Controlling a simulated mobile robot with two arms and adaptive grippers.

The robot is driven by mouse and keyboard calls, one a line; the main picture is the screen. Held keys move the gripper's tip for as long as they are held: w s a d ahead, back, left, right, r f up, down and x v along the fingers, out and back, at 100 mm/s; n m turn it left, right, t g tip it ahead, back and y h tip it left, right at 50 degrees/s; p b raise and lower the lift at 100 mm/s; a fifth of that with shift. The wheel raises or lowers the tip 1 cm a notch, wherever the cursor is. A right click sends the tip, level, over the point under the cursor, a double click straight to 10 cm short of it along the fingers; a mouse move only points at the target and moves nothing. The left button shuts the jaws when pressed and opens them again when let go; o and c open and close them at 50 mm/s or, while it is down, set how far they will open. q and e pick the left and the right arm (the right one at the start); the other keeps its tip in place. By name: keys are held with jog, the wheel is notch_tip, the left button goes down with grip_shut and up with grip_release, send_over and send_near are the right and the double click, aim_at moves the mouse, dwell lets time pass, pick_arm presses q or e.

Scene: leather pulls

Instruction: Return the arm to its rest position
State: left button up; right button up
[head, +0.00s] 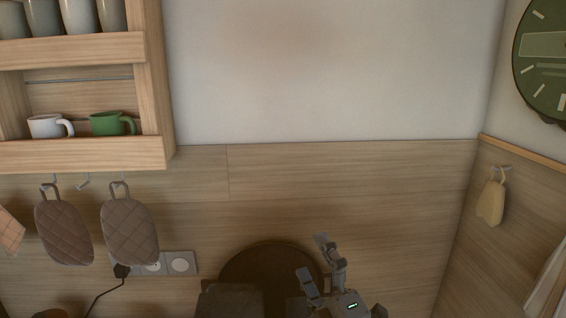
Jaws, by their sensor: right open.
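My right gripper (318,264) shows at the bottom centre of the head view, in front of a round dark wooden board (262,259). Its two grey fingers point up and left and stand apart, with nothing between them. The rest of the right arm is mostly cut off by the lower edge of the picture. My left gripper is not in view.
A wooden wall shelf (90,154) with cups hangs at upper left. Quilted brown mitts (130,232) hang from hooks below it. Sockets (180,264) with a black plug are on the panelled wall. A green clock (545,60) is at upper right. The middle wall is bare.

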jog(key=s+d+f+m+g+h, duration=0.45)
jog(key=d+f+m, duration=0.2)
jog(key=f, duration=0.45)
jog(key=s+d+f+m+g+h, duration=0.35)
jog(key=d+f+m+h, duration=0.2)
jog(key=f+m, duration=0.4)
jog(key=s+d+f+m+g+y, duration=0.15)
jog(key=s+f+g, duration=0.35)
jog(key=s, duration=0.5)
jog(key=s+d+f+m+g, duration=0.2)
jog(key=s+f+g, duration=0.1)
jog(key=s+f, duration=0.5)
jog(key=s+f+g+b, duration=0.3)
jog(key=f+b, duration=0.5)
jog(key=f, duration=2.7)
jog(key=s+d+f+b, duration=0.1)
jog(key=s+f+b, duration=0.2)
jog(key=s+f, duration=0.5)
jog(key=s+d+f+b, duration=0.1)
jog(key=s+f+b, duration=0.2)
jog(key=s+f, duration=0.6)
notch_tip(320, 180, down, 4)
jog(key=shift+d+f, duration=0.15)
jog(key=shift+d, duration=0.25)
jog(key=shift+h, duration=0.25)
